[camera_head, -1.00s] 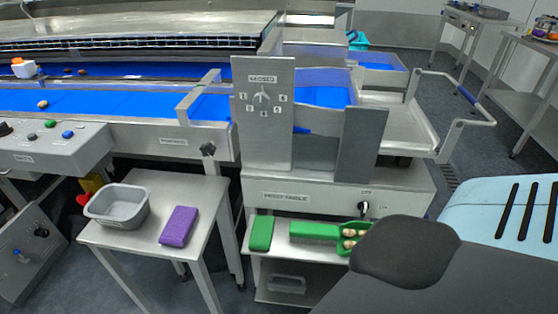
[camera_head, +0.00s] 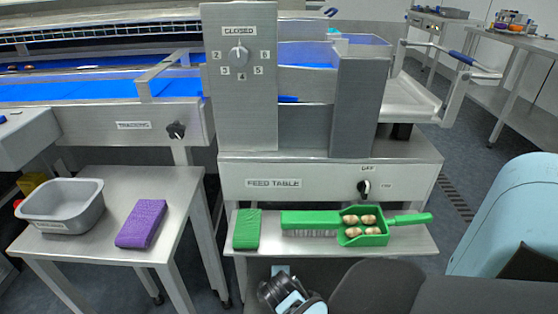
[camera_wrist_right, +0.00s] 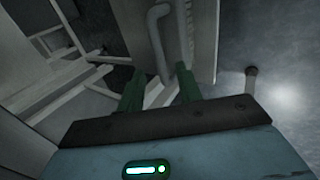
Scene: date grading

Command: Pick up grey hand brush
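No grey-bodied hand brush shows. A green hand brush (camera_head: 311,220) with grey bristles lies on the shelf under the feed table, bristles down. Its right end meets or lies close to a green scoop (camera_head: 350,241) holding several brown dates. My right gripper (camera_wrist_right: 160,78) shows in the right wrist view with its two green fingers apart and nothing between them. In the head view, part of my right arm (camera_head: 290,296) is low in front of the shelf, below the brush; its fingertips cannot be made out there. My left gripper is out of view.
A green pad (camera_head: 246,229) lies left of the brush on the steel shelf (camera_head: 400,244). The feed table housing (camera_head: 320,178) overhangs the shelf. A side table (camera_head: 175,184) at left holds a grey tub (camera_head: 62,207) and a purple pad (camera_head: 141,224).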

